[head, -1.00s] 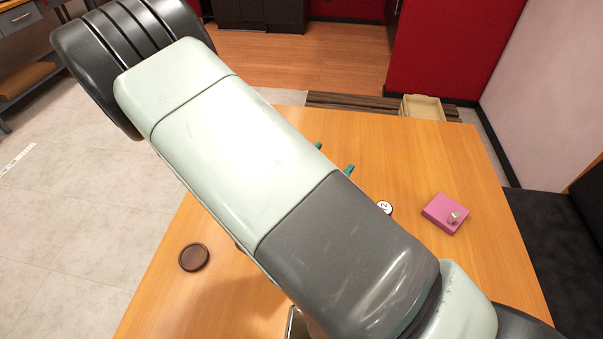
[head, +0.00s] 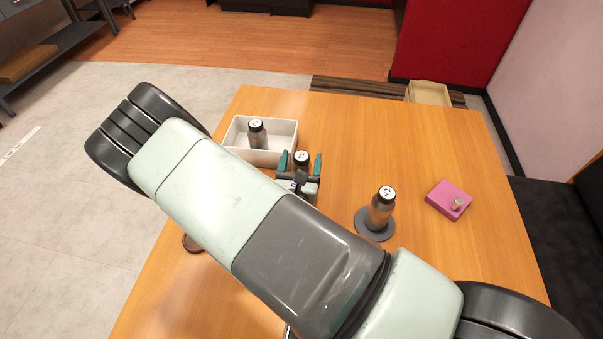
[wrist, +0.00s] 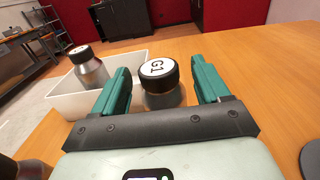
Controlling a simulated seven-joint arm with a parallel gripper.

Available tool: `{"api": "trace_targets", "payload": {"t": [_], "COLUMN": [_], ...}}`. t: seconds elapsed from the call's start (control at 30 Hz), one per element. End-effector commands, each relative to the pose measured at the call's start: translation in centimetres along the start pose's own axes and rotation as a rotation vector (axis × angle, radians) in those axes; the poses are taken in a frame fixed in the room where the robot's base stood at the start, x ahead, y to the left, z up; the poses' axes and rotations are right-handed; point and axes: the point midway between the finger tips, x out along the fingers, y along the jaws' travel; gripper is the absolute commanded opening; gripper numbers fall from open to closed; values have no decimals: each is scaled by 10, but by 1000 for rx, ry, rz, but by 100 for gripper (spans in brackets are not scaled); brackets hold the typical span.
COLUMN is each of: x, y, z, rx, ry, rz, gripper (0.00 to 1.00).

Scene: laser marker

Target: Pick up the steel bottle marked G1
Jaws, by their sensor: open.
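The steel bottle marked G1 (wrist: 160,92) has a black cap with a white label and stands upright on the table. It also shows in the head view (head: 301,161), partly hidden behind my gripper. My gripper (wrist: 165,80) is open, with one teal finger on each side of the bottle in the wrist view. It also shows in the head view (head: 301,163).
A white tray (head: 275,158) holds another capped bottle (head: 257,135) left of G1. A third bottle (head: 381,210) stands on a grey round coaster (head: 372,230) to the right. A pink block (head: 444,195) bearing a small metal piece lies farther right.

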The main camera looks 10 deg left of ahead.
Motion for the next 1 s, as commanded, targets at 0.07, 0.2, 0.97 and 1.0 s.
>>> {"api": "trace_targets", "payload": {"t": [0.07, 0.2, 0.97, 1.0], "x": [7, 8, 7, 7], "y": [0, 0, 0, 0], "z": [0, 0, 1, 1], "rx": [0, -1, -1, -1], "ry": [-2, 0, -1, -1], "rz": [0, 0, 0, 0], "gripper": [75, 75, 0, 0]}}
